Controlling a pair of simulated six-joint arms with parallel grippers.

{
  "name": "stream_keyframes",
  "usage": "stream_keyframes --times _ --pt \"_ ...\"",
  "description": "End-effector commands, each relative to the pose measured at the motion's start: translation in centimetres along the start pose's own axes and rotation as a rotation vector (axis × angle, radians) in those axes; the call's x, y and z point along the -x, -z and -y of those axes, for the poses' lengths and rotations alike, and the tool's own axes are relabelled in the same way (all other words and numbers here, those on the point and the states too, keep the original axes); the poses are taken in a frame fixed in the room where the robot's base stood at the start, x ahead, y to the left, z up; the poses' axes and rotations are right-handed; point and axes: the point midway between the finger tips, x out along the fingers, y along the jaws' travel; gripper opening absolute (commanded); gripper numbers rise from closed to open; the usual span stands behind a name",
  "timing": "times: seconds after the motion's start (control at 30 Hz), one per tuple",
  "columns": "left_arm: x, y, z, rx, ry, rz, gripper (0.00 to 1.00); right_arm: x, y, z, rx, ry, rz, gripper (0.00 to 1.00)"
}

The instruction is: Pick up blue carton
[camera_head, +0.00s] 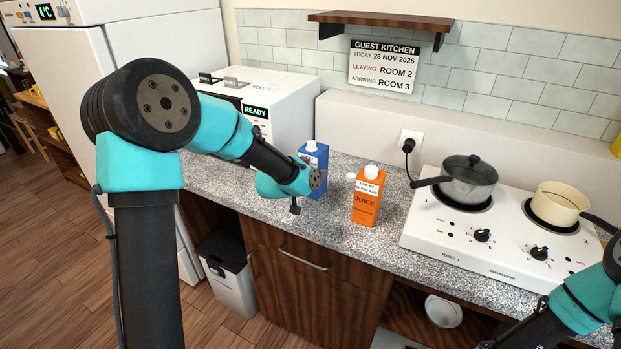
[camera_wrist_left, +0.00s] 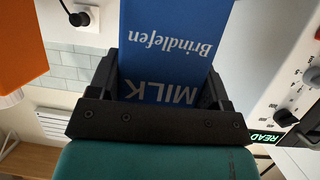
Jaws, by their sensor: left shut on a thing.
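The blue carton (camera_head: 316,156) with a white cap stands on the counter in the head view, partly hidden by my left wrist. In the left wrist view the blue carton (camera_wrist_left: 172,35) shows its MILK lettering upside down between the dark jaws. My left gripper (camera_wrist_left: 162,88) is shut on it, with a jaw at each side. In the head view my left wrist hides most of that gripper. My right gripper (camera_head: 520,335) is only partly in view at the bottom right edge, away from the carton; its jaws cannot be made out.
An orange juice carton (camera_head: 367,198) stands close to the right of the blue carton. A white appliance (camera_head: 285,100) is behind my left arm. Farther right is a hob (camera_head: 475,245) with a lidded grey pan (camera_head: 468,182) and a cream pan (camera_head: 558,204). The front counter is clear.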

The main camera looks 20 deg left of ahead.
Motion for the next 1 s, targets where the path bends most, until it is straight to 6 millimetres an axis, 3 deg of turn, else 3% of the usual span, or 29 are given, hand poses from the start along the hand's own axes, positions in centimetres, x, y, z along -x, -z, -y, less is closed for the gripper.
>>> stream_keyframes --times 0.6,0.8,1.0 --pt "10.6 -3.2 -7.0 0.001 -0.003 0.003 0.24 0.0 0.0 0.0 0.0 0.0 0.0 0.43" --pt "12.2 -3.7 -8.1 0.0 -0.003 0.004 0.24 0.0 0.0 0.0 0.0 0.0 0.0 0.43" --pt "12.6 -3.8 -8.3 0.001 -0.001 0.004 0.24 0.0 0.0 0.0 0.0 0.0 0.0 0.43"
